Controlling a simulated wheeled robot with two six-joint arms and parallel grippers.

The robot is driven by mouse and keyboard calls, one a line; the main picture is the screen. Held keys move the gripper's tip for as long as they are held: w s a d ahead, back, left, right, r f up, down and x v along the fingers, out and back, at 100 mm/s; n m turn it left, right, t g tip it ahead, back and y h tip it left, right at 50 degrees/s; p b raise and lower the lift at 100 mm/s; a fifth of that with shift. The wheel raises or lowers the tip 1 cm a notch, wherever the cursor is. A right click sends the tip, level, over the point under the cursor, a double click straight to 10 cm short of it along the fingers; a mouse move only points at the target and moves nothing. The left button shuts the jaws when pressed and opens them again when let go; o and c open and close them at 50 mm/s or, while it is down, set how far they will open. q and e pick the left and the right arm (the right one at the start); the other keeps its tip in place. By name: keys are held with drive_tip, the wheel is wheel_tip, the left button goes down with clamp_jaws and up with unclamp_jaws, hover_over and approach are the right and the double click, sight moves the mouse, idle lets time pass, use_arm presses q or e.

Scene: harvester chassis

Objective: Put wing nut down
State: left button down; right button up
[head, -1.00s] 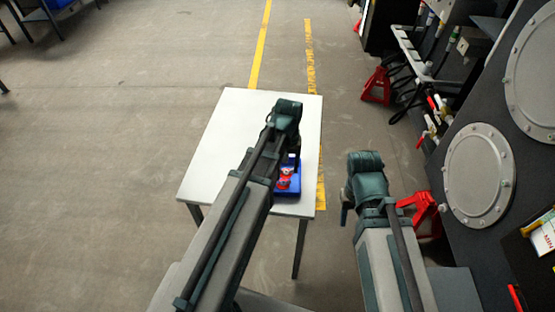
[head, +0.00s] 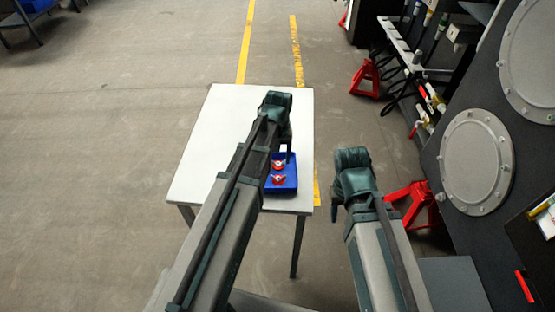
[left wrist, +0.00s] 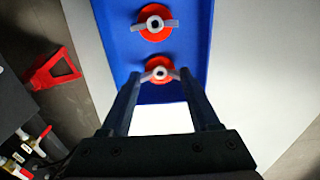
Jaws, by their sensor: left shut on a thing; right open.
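Two red wing nuts with grey wings show at a blue tray (head: 291,188) on the white table. My left gripper (left wrist: 160,82) is shut on one wing nut (left wrist: 160,70), between its fingertips over the tray's end in the left wrist view. In the head view this wing nut (head: 278,164) is the farther one. I cannot tell whether it touches the tray floor. The other wing nut (left wrist: 155,22) lies in the tray, just apart from the held one; it is the nearer one in the head view (head: 278,180). My right gripper (head: 338,200) is open and empty, right of the table.
The white table (head: 225,130) is bare to the left of the tray. Red jack stands (head: 415,203) and a dark machine panel with round grey covers (head: 476,162) stand to the right. The floor left of the table is open.

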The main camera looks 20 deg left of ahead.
sight(278, 166)
use_arm(q)
drive_tip(key=shift+f, duration=0.1)
drive_tip(key=shift+c, duration=0.6)
unclamp_jaws()
wheel_tip(278, 166, up, 12)
drive_tip(key=p, duration=1.2)
drive_tip(key=s+d+m, duration=0.3)
drive_tip(key=s+d, duration=0.2)
drive_tip(key=s, duration=0.2)
drive_tip(key=s+d+m+y, duration=0.1)
drive_tip(key=s+d+m, duration=0.3)
drive_tip(key=s, duration=0.4)
drive_tip(key=shift+s+d+r, duration=0.2)
drive_tip(key=shift+d, duration=0.7)
